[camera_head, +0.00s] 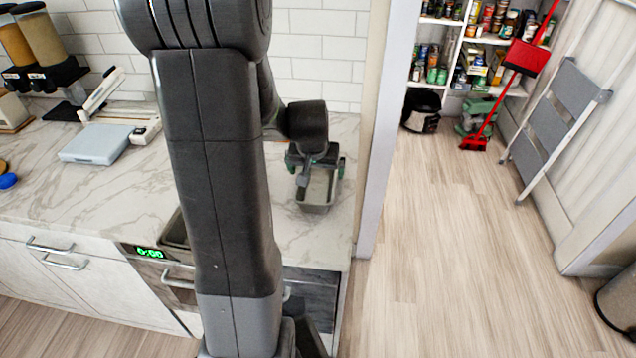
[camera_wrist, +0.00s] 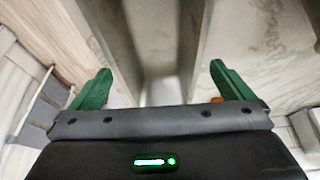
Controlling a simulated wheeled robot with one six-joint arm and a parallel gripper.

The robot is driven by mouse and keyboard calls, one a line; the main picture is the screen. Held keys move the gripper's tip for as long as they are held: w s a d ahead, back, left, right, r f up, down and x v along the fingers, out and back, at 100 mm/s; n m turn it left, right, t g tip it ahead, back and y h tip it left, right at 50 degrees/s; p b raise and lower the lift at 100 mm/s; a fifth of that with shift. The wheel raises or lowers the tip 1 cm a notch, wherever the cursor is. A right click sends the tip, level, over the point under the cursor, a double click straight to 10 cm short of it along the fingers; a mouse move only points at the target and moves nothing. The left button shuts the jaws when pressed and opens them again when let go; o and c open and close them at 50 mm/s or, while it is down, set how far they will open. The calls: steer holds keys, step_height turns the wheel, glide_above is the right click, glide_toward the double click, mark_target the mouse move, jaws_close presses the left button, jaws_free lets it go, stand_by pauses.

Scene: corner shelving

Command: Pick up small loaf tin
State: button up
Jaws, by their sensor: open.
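The small loaf tin (camera_head: 316,207), a grey, narrow, open-topped tin, sits on the marble counter near its right end. In the wrist view its grey wall (camera_wrist: 110,45) runs away from me between my fingers. My gripper (camera_head: 316,164) is over the far end of the tin in the head view, with its green fingertips apart. In the wrist view my gripper (camera_wrist: 162,85) is open, with one green finger on each side of the tin. I cannot tell whether the fingers touch it. The tin's far end is partly hidden by my gripper in the head view.
Another grey tin-like container (camera_head: 174,232) shows at the counter's front edge, partly hidden by my arm. A flat grey scale-like device (camera_head: 95,144) stands at the left. A white wall edge (camera_head: 378,130) borders the counter's right end. The wooden floor (camera_head: 450,250) beyond is clear.

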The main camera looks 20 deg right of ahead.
mark_target(319, 183)
steer(key=shift+p+x, duration=0.65)
steer(key=shift+x, duration=2)
steer(key=shift+s+d, duration=0.1)
steer(key=c, duration=1.1)
